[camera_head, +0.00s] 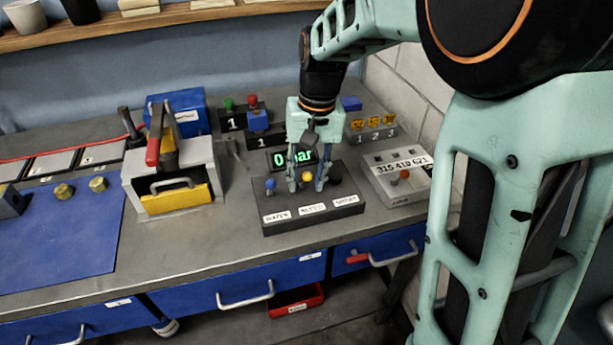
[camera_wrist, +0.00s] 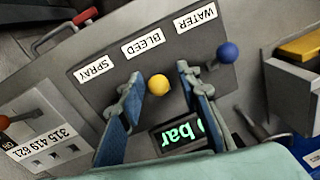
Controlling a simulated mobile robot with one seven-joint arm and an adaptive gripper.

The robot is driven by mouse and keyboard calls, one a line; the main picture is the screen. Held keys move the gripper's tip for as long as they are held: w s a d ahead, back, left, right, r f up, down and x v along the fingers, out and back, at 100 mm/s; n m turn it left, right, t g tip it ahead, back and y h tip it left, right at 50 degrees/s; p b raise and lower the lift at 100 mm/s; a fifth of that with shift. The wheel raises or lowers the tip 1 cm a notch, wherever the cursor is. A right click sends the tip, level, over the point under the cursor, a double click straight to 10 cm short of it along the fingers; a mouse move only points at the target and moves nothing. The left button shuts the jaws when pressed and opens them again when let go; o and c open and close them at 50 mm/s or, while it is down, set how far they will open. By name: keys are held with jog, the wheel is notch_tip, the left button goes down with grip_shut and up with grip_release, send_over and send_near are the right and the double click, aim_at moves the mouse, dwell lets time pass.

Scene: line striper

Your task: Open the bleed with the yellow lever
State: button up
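The yellow lever (camera_head: 306,176) stands in the middle of a dark control box (camera_head: 357,209), behind the BLEED label (camera_head: 312,209). Its round yellow knob also shows in the wrist view (camera_wrist: 159,85). My gripper (camera_head: 306,188) points down over the box. In the wrist view its two blue-padded fingers (camera_wrist: 160,76) are apart, one on each side of the knob, with visible gaps. The lever's shaft is hidden below the knob. A green display (camera_head: 281,160) behind the box reads 0 bar, partly covered by my gripper.
A blue lever (camera_head: 270,184) is at the WATER label, close to one finger. A black lever (camera_head: 335,179) is at SPRAY. A grey box with an orange-red lever (camera_head: 404,175) stands right. A grey holder with a yellow front (camera_head: 172,200) stands left.

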grip_shut()
